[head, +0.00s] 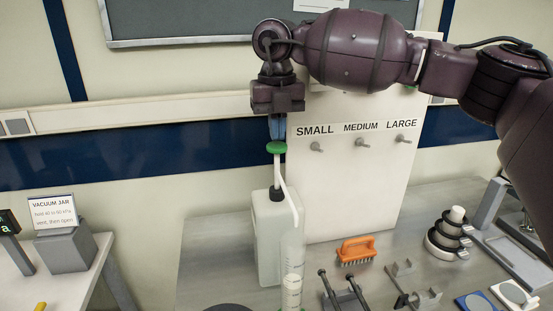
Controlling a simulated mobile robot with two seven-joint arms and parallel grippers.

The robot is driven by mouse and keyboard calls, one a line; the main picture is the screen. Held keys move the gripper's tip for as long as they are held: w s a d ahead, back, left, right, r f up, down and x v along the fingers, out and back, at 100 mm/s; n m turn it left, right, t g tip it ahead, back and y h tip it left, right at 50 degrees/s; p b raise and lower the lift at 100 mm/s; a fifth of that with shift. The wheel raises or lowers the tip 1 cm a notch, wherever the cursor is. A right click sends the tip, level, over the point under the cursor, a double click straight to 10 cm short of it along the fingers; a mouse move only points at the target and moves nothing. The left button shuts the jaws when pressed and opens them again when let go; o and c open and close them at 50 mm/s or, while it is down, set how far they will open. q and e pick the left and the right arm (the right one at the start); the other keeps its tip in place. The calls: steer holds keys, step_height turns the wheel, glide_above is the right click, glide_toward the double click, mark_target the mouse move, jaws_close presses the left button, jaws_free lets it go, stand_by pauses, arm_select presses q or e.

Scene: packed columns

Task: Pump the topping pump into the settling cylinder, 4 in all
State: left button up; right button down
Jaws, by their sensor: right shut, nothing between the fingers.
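The topping pump (276,220) is a pale, translucent bottle on the grey bench, with a dark collar, a white stem and a green pump head (277,147). Its spout tube slants down to the right. The settling cylinder (292,254) is a clear upright cylinder in front of the bottle, under the spout's end, with a whitish part low in it. Its foot is partly cut off by the lower edge. My right gripper (277,132) points down, shut and empty, with its fingertips at or just above the green head; I cannot tell whether they touch. My left gripper is out of view.
A white panel (355,185) marked SMALL, MEDIUM, LARGE stands behind the bottle. An orange brush (357,250), metal stands (345,290) and stacked dark rings (449,235) lie to the right. A side table (60,275) with a VACUUM JAR sign (54,212) is at left.

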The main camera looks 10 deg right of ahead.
mark_target(277, 145)
steer(key=shift+f+b, duration=0.3)
steer(key=shift+f, duration=0.35)
steer(key=shift+f, duration=0.35)
steer(key=shift+f+b, duration=0.3)
steer(key=shift+f, duration=0.65)
